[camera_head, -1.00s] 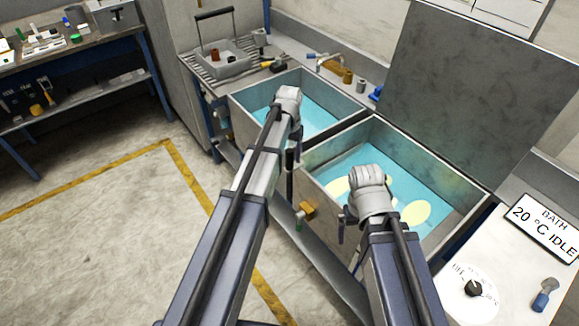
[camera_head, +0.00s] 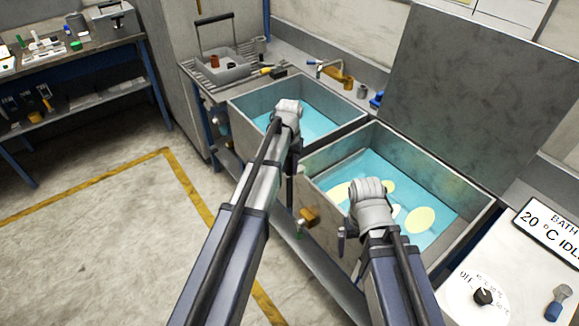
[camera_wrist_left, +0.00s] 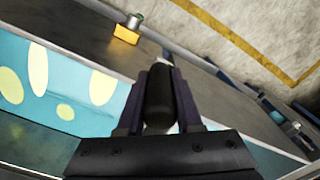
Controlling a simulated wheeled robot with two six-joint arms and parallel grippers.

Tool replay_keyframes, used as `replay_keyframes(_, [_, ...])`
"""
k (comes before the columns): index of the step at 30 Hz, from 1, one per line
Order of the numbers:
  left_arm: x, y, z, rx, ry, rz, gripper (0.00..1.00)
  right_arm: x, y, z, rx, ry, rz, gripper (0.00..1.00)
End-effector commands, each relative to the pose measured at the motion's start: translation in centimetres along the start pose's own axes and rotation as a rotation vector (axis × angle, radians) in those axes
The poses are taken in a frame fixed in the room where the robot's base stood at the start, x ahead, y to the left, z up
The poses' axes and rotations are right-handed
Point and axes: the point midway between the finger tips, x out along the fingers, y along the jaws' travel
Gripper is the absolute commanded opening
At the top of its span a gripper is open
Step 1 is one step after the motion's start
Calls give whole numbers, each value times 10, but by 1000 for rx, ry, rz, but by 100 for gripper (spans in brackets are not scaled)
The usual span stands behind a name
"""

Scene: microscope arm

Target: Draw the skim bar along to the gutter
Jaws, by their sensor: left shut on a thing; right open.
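My left gripper (camera_head: 294,146) is at the front corner between the two basins. In the left wrist view its fingers (camera_wrist_left: 160,98) are shut on a dark rounded bar end or handle (camera_wrist_left: 160,92), which I take to be the skim bar. The rest of the bar is hidden by the gripper. My right gripper (camera_head: 348,236) is open at the front wall of the right basin (camera_head: 440,172), partly hidden by its own wrist. Pale yellow patches (camera_head: 420,220) float on this basin's blue water; they also show in the left wrist view (camera_wrist_left: 38,70). I cannot make out the gutter.
The left basin (camera_head: 246,97) holds plain blue water. A raised grey lid (camera_head: 470,95) stands behind the right basin. A control panel (camera_head: 470,285) lies at the right. The floor at left is clear.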

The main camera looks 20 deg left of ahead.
Motion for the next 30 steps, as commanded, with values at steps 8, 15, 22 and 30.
replay_keyframes(8, [0,0,0,0,0,0,0,0,0,0,0,0,0,100])
replay_keyframes(15, [0,0,0,0,0,0,0,0,0,0,0,0,0,100])
replay_keyframes(22, [0,0,0,0,0,0,0,0,0,0,0,0,0,100])
replay_keyframes(30, [0,0,0,0,0,-1,0,0,0,0,0,0,0,100])
